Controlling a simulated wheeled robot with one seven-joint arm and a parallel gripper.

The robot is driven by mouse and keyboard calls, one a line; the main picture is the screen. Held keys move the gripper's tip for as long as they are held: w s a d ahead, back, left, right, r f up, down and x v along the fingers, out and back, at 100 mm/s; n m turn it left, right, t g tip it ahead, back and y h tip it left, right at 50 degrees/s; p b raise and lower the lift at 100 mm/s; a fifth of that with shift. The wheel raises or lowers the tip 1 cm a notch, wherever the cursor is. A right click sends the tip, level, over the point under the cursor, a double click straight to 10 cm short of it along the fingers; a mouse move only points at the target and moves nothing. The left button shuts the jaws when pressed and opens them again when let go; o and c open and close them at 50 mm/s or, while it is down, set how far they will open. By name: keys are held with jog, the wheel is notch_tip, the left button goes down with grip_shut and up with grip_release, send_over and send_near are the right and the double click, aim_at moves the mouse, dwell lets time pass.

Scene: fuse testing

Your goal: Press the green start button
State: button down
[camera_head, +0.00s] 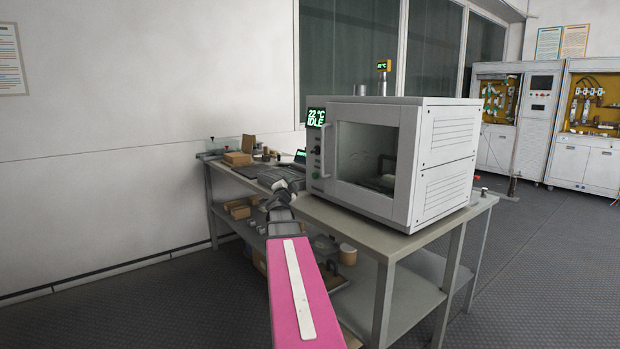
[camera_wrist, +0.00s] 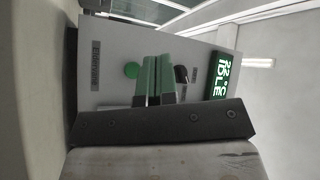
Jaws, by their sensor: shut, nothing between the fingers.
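The green start button (camera_wrist: 131,71) is a round green disc on the light control panel (camera_wrist: 108,88) in the wrist view. My gripper (camera_wrist: 157,58) is shut and empty, with its two green-tinted fingers side by side. In that view the fingertips lie just right of the button and left of a dark knob (camera_wrist: 182,74). I cannot tell whether they touch the panel. In the head view my gripper (camera_head: 290,181) is in front of the left side of the white oven (camera_head: 420,165).
The oven's display (camera_head: 317,117) reads 22 °C IDLE and also shows in the wrist view (camera_wrist: 218,76). The oven stands on a grey table (camera_head: 372,238) with a lower shelf. Small boxes (camera_head: 238,158) sit at the table's far left.

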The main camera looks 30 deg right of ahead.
jog(key=d, duration=0.9)
jog(key=shift+w, duration=0.3)
dwell(2.0)
jog(key=shift+d, duration=0.4)
jog(key=shift+w+d, duration=0.1)
jog(key=shift+d, duration=0.35)
dwell(0.7)
jog(key=shift+a, duration=0.9)
jog(key=shift+s+a, duration=0.15)
jog(key=shift+a, duration=1.1)
jog(key=shift+s+a, duration=0.15)
jog(key=shift+a, duration=1.1)
